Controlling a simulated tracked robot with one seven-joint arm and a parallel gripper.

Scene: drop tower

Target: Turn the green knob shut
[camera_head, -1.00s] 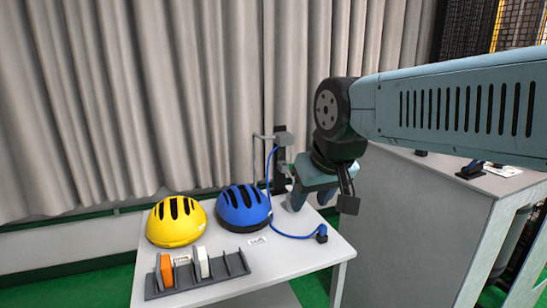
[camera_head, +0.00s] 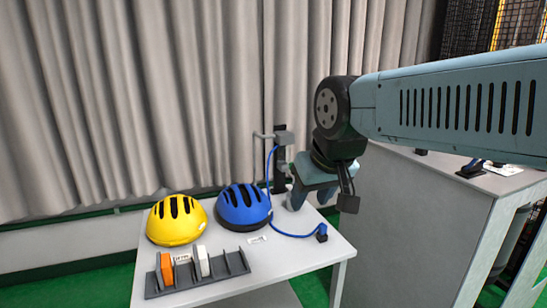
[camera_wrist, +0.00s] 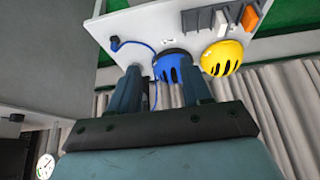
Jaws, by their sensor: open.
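I cannot make out a green knob in either view. A dark upright stand with a grey head (camera_head: 283,138) rises at the back right of the white table, and a blue hose (camera_head: 268,172) runs down from it. My gripper (camera_head: 298,198) is beside this stand, on its right, and partly covers its lower part. In the wrist view my gripper (camera_wrist: 161,80) has its two fingers apart with nothing held. The blue hose (camera_wrist: 154,60) shows beyond and between the fingers; whether anything touches them I cannot tell.
A blue helmet (camera_head: 240,209) and a yellow helmet (camera_head: 172,222) sit on the table (camera_head: 290,260). A grey rack (camera_head: 220,270) with orange and white pieces stands in front. A blue hose end (camera_head: 321,232) lies near the right edge. A tall grey cabinet (camera_head: 410,230) stands to the right.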

